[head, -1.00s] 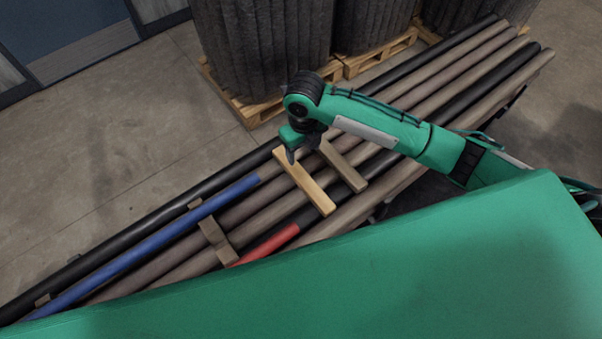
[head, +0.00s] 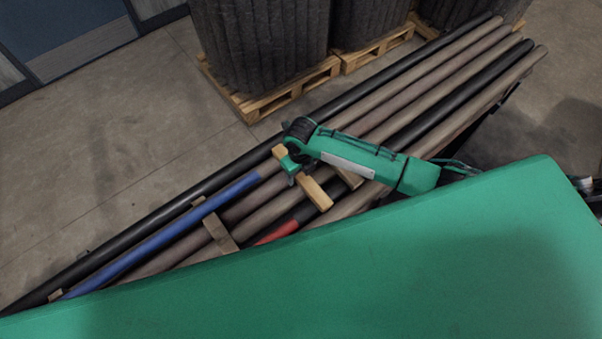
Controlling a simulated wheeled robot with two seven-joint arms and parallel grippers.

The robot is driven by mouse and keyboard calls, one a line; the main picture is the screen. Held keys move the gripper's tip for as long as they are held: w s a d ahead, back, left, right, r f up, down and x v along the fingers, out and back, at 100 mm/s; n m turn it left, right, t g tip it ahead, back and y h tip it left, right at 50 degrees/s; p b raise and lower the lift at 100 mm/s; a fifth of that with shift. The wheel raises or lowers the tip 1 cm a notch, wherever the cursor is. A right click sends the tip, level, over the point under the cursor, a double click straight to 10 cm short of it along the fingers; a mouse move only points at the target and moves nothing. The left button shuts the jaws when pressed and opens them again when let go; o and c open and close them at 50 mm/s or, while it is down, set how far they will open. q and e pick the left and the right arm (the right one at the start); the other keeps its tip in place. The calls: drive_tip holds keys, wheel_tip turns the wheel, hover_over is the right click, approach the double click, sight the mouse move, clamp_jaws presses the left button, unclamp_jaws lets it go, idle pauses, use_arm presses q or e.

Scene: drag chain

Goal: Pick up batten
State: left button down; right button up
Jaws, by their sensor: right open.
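A light wooden batten (head: 318,194) lies across the row of long pipes, near the middle of the head view. My right gripper (head: 292,178) is down at the batten, over its upper half, with the jaws open. The wrist and forearm hide part of the batten, and the fingertips are partly hidden, so I cannot tell whether they touch it. My left gripper is not in view.
Another brown crosspiece (head: 219,232) lies lower left. Pipes with a blue section (head: 165,234) and a red section (head: 277,232) run diagonally. Pallets (head: 270,102) with dark rolls stand behind.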

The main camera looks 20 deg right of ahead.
drive_tip(key=shift+f, duration=0.2)
drive_tip(key=c, duration=1.1)
drive_tip(key=shift+r, duration=0.1)
drive_tip(key=shift+c, duration=0.2)
